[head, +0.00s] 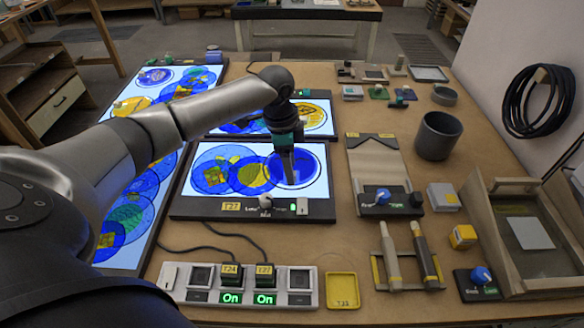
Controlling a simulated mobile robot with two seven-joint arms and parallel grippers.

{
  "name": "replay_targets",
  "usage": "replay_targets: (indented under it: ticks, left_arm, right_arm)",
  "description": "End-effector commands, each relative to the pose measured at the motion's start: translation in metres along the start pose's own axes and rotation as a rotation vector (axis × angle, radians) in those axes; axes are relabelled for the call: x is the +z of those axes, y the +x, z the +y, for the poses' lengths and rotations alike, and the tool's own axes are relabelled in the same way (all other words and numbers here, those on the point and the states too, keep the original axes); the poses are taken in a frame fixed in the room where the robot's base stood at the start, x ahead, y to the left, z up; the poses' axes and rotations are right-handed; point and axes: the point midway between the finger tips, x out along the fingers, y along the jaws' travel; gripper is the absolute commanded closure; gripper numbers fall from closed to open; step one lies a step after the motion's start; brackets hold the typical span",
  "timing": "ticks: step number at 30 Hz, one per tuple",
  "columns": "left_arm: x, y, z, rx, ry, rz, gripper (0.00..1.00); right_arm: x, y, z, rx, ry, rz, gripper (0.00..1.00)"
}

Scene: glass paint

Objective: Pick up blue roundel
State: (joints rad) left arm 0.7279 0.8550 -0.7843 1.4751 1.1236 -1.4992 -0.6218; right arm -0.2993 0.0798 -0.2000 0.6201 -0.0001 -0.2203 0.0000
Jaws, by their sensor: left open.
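Several blue round glass pieces lie on the lit panels. On the near middle light panel (180,207), a blue roundel (308,167) lies at the right, with overlapping blue and yellow discs (215,168) to its left. My left gripper (290,176) points down over the right-hand blue roundel and hides part of it. Its jaws are open, and I see nothing held. I cannot tell whether the fingertips touch the glass. My right gripper is out of view.
A power strip (236,298) and a yellow tray (342,290) lie in front. Brush-like tools (425,255), a grey cup (438,136) and a wooden framed box (525,235) stand to the right. More lit panels (315,117) lie behind and left.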

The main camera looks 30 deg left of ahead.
Motion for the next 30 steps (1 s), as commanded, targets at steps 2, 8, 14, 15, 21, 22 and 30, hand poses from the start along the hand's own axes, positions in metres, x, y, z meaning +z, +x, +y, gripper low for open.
replay_targets:
  ticks: [2, 8, 14, 15, 21, 22, 30]
  left_arm:
    - [0.0002, 0.0097, 0.0003, 0.000, 0.000, 0.000, 0.38]
    - [0.0002, 0.0135, 0.0001, -0.001, 0.001, 0.000, 0.38]
    - [0.0001, 0.0130, 0.0000, -0.001, 0.001, 0.000, 0.50]
    - [0.0001, 0.0129, 0.0000, -0.001, 0.001, 0.000, 0.54]
    - [0.0001, 0.0127, -0.0001, -0.001, 0.001, 0.000, 0.77]
    - [0.0001, 0.0127, -0.0001, -0.001, 0.001, 0.000, 0.80]
    - [0.0002, 0.0126, -0.0001, -0.001, 0.001, 0.000, 1.00]
  right_arm:
    - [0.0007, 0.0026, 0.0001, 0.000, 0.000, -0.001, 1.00]
    - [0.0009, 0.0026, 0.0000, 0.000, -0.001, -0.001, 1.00]
    - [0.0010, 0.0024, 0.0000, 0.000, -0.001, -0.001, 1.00]
    - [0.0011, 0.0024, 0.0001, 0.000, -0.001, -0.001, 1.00]
    - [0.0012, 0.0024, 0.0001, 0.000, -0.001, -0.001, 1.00]
    - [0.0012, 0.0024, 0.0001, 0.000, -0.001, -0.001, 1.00]
    - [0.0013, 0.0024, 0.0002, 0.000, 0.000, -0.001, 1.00]
